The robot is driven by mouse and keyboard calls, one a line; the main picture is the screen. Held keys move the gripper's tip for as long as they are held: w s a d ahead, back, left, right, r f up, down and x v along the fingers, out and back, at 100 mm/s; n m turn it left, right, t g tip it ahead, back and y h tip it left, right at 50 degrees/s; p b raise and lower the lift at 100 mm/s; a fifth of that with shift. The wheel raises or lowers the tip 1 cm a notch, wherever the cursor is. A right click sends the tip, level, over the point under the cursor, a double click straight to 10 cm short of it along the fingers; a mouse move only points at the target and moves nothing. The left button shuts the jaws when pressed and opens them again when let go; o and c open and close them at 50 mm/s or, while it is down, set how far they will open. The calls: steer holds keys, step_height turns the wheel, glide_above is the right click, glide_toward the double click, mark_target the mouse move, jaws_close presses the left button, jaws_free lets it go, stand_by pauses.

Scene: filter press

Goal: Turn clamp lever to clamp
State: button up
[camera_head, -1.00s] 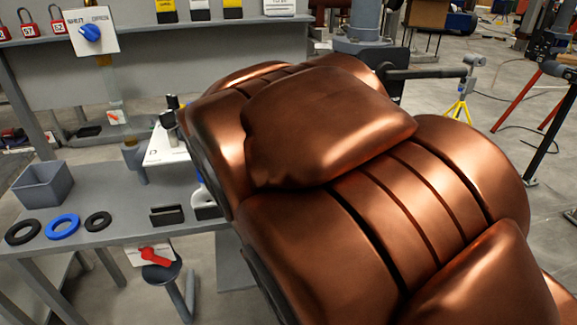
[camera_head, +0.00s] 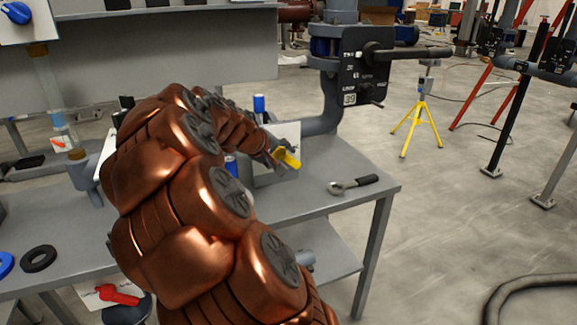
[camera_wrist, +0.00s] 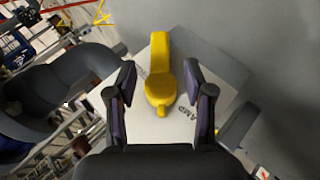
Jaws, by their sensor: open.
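The clamp lever is yellow, with a round hub and a flat handle. In the wrist view the lever (camera_wrist: 161,80) sits on a white plate (camera_wrist: 150,125) with lettering ending in "AMP", partly covered. Its handle points up in that picture. My gripper (camera_wrist: 160,82) is open, with one dark finger on each side of the lever and a visible gap to each. In the head view the lever (camera_head: 288,158) shows at the end of my arm, beside my gripper (camera_head: 277,160). My arm hides part of the plate there.
The grey table (camera_head: 330,205) carries a wrench (camera_head: 353,184) right of the lever. A dark panel with a handle (camera_head: 366,65) stands behind it. Black and blue rings lie at the left, near a red lever (camera_head: 118,295).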

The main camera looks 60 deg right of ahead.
mark_target(291, 162)
steer(key=x, duration=0.7)
steer(key=shift+c, duration=0.4)
jaws_close()
